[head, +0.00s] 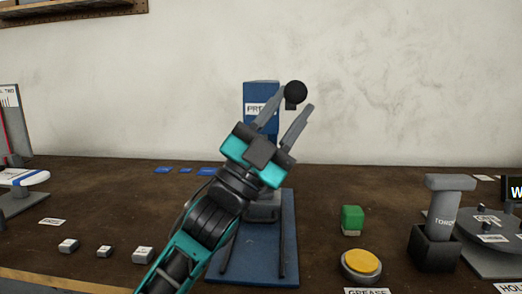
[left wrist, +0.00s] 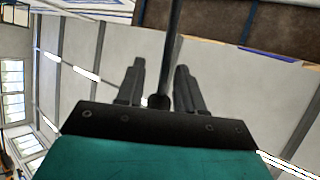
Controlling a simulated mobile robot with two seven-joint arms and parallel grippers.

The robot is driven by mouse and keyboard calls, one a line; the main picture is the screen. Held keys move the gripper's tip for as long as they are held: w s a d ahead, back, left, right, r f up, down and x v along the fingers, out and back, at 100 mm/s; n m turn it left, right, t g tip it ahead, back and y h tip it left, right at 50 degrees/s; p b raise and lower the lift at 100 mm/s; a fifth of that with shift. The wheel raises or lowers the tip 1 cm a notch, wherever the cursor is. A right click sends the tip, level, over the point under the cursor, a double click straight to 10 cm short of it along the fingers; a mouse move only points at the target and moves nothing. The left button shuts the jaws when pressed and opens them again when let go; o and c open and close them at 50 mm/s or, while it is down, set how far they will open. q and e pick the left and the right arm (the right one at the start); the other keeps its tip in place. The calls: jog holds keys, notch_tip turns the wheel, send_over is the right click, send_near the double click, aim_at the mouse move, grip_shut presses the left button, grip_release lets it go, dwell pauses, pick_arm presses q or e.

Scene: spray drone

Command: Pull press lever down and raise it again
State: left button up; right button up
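The blue press (head: 262,90) stands on a blue base plate (head: 289,235) at the middle of the bench, partly hidden by my left arm. My right gripper is out of view.
Several small labelled blocks (head: 104,251) lie at front left. A pale wall (head: 400,80) is behind the bench.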

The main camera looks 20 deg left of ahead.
pick_arm(q)
jog(key=v, duration=1.1)
jog(key=shift+b, duration=0.3)
